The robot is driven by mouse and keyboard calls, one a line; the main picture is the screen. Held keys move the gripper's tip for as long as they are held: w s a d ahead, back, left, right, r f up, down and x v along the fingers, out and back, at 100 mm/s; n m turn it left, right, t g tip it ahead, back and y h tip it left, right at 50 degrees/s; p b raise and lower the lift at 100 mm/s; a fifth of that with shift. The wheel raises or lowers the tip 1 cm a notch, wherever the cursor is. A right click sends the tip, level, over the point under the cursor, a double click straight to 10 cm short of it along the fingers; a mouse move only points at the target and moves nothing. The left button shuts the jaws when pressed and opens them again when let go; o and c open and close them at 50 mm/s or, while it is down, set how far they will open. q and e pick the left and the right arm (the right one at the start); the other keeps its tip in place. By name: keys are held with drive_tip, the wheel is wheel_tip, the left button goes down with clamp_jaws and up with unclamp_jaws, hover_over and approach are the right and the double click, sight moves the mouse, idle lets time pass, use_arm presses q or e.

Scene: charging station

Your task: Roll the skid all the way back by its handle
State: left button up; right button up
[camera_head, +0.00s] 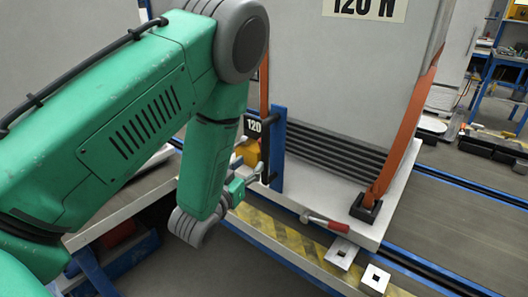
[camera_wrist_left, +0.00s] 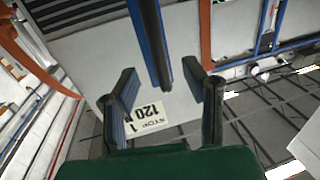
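The skid is a pale platform (camera_head: 402,188) carrying a large grey block (camera_head: 335,75) marked "120 N" and held by orange straps. Its handle is a blue upright (camera_head: 278,150) with a black bar at the block's left front. In the left wrist view the blue bar (camera_wrist_left: 150,40) comes down between my fingers. In the wrist view my left gripper (camera_wrist_left: 162,72) is open, with a gap on each side of the bar; contact is not visible. My right gripper is not in view.
A red-handled lever (camera_head: 325,222) sits on the skid's front edge. Two white plates with dark square holes (camera_head: 341,252) lie near the yellow-black striped edge (camera_head: 275,235). Blue rails (camera_head: 470,187) run along the floor. A blue workbench (camera_head: 505,70) stands at the far right.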

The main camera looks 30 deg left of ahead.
sight(264, 151)
use_arm(q)
drive_tip(key=w+b, duration=0.1)
drive_tip(key=w, duration=0.6)
drive_tip(key=shift+w, duration=0.4)
drive_tip(key=shift+w+a, duration=0.4)
drive_tip(key=shift+w, duration=0.2)
drive_tip(key=shift+d, duration=0.1)
clamp_jaws()
